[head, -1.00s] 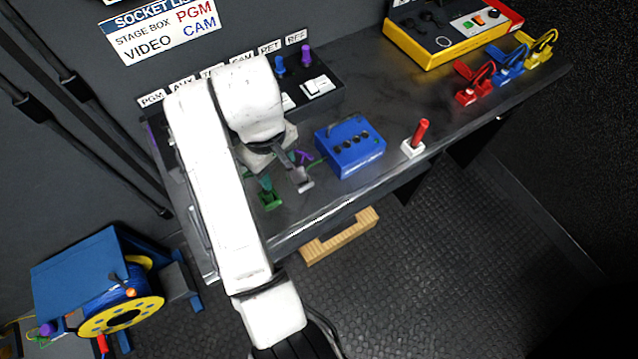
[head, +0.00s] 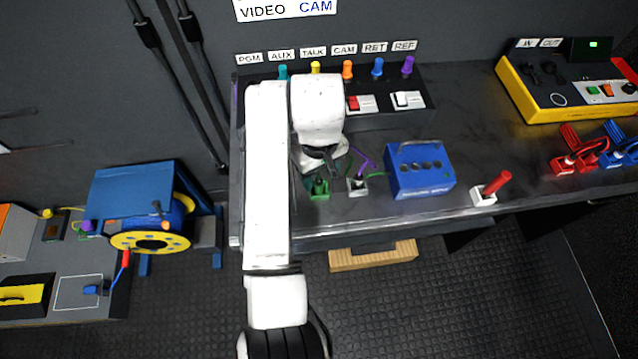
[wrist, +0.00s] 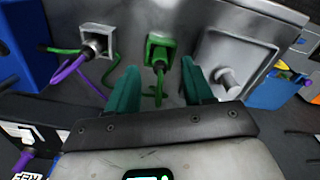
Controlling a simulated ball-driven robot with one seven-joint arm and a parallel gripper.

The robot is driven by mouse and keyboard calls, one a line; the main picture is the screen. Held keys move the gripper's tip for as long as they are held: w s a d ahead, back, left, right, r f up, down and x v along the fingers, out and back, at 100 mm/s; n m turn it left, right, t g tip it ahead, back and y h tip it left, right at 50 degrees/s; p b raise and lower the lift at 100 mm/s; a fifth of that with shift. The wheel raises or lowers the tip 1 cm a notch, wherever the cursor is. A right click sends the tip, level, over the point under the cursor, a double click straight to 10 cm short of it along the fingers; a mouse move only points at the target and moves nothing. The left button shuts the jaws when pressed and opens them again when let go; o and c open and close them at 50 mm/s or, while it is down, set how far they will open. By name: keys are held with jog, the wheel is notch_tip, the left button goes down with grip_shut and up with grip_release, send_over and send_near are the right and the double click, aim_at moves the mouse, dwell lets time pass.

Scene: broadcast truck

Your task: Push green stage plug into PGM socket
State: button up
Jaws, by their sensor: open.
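The green stage plug (head: 319,188) lies near the front edge of the desk, just beyond my gripper (head: 325,170). In the wrist view the green plug (wrist: 160,50) shows ahead of and between the two teal fingers of my open gripper (wrist: 159,72). The fingers stand apart and hold nothing; whether they touch the plug's green cable I cannot tell. The PGM label (head: 249,58) is at the left end of the label row. No plug knob shows below it, and my arm partly hides that end of the socket panel (head: 430,98).
A grey plug (head: 357,187) with green and purple cables lies right of the green plug. A blue box (head: 420,170) and a red-handled white switch (head: 488,192) stand further right. Teal, yellow, orange, blue and purple knobs stand along the panel. A cable reel (head: 150,242) is at left.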

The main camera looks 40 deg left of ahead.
aim_at(319, 186)
jog(key=shift+f, duration=1.25)
jog(key=shift+c, duration=0.5)
grip_shut()
